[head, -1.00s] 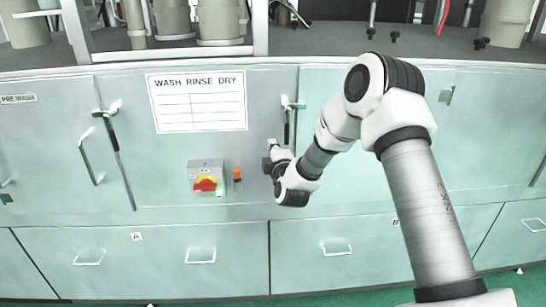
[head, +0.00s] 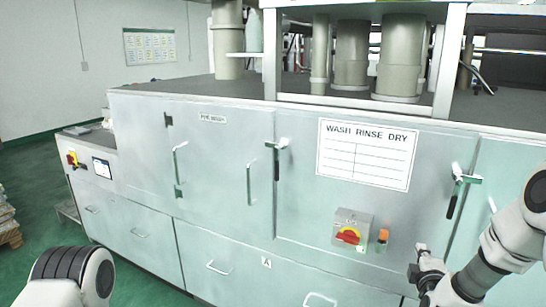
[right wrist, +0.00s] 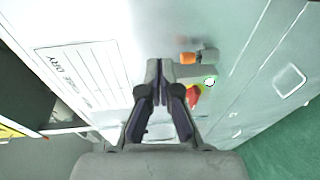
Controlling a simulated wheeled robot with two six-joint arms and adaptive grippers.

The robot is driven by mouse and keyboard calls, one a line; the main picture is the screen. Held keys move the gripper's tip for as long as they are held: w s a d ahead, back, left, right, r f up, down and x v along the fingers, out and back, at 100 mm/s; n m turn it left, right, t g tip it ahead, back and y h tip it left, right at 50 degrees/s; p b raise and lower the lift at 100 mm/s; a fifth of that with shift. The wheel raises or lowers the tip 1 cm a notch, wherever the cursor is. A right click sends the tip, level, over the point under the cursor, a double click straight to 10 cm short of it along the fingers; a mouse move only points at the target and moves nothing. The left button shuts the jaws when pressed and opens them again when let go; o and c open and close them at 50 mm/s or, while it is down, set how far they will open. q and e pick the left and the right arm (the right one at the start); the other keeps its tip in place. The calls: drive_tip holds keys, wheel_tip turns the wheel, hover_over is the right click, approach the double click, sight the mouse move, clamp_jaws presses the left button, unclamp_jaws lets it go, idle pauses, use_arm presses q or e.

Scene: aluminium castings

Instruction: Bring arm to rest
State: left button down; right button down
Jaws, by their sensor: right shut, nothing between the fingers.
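My right arm comes in at the right edge of the head view, with its gripper (head: 420,262) in front of the cabinet, just right of the switch box. In the right wrist view my right gripper (right wrist: 160,66) is shut, its fingertips together and nothing between them. The grey switch box (head: 351,232) with a red and yellow knob is on the cabinet front, and an orange-topped button (head: 382,238) sits beside it. Both show beyond the fingertips in the right wrist view. Part of my left arm is at the lower left of the head view; its gripper is out of the frame.
The pale green cabinet (head: 222,160) has protruding handles (head: 276,158) and drawers below. A "WASH RINSE DRY" sign (head: 366,155) is on its front. Grey cylinders (head: 400,60) stand on top behind a frame. Open green floor (head: 60,220) lies at the left.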

drive_tip(key=s+a+f+g+y, duration=0.2)
drive_tip(key=s+a+f, duration=0.25)
drive_tip(key=f, duration=0.35)
drive_tip(key=s+a+f+g+y+b, duration=0.1)
drive_tip(key=s+a+f+g, duration=0.2)
drive_tip(key=s+f, duration=0.45)
drive_tip(key=s+a+f+g+y, duration=0.2)
drive_tip(key=s+a+f, duration=0.15)
drive_tip(key=f, duration=0.65)
drive_tip(key=s+a+f+m+g, duration=0.2)
drive_tip(key=s+m+g, duration=0.1)
drive_tip(key=s, duration=0.4)
drive_tip(key=s+a+f+m+g, duration=0.2)
drive_tip(key=s+m, duration=0.4)
drive_tip(key=s, duration=0.2)
drive_tip(key=s+a+f+m+g+y, duration=0.1)
drive_tip(key=s+a+f+m+g, duration=0.1)
drive_tip(key=s+m, duration=0.3)
drive_tip(key=s+g, duration=0.1)
drive_tip(key=s, duration=0.2)
drive_tip(key=shift+s+g+b, duration=0.15)
drive_tip(key=shift+g+b, duration=0.15)
